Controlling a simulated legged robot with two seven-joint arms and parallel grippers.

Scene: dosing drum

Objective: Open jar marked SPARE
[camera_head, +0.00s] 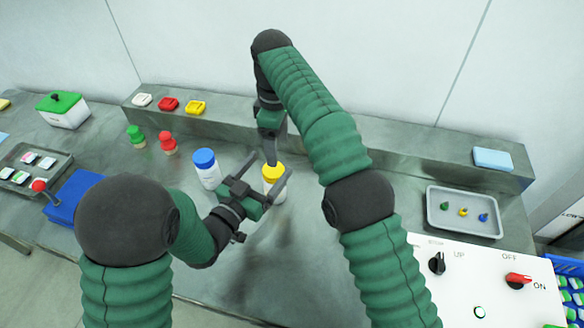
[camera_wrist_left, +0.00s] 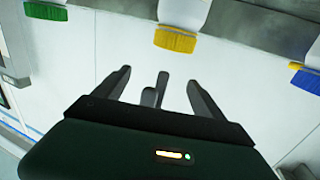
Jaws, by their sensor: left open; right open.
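A white jar with a yellow lid (camera_head: 273,173) stands on the grey bench, partly hidden by my grippers. A white jar with a blue lid (camera_head: 204,158) stands to its left. No SPARE marking is readable. My left gripper (camera_head: 269,165) is open, its fingers near the yellow-lidded jar; contact is unclear. In the left wrist view the fingers are apart with the yellow lid (camera_wrist_left: 176,40) beyond them, the blue lid (camera_wrist_left: 306,80) to the right and a green lid (camera_wrist_left: 46,12) to the left. My right gripper (camera_head: 270,157) is open, pointing down just above the yellow lid.
Green (camera_head: 136,136) and red (camera_head: 168,142) capped shakers stand left. A grey tray (camera_head: 465,230) with small coloured pieces, a blue block (camera_head: 492,158) and a white control panel (camera_head: 490,285) are right. A raised ledge (camera_head: 410,148) runs behind. My right arm hides part of the bench.

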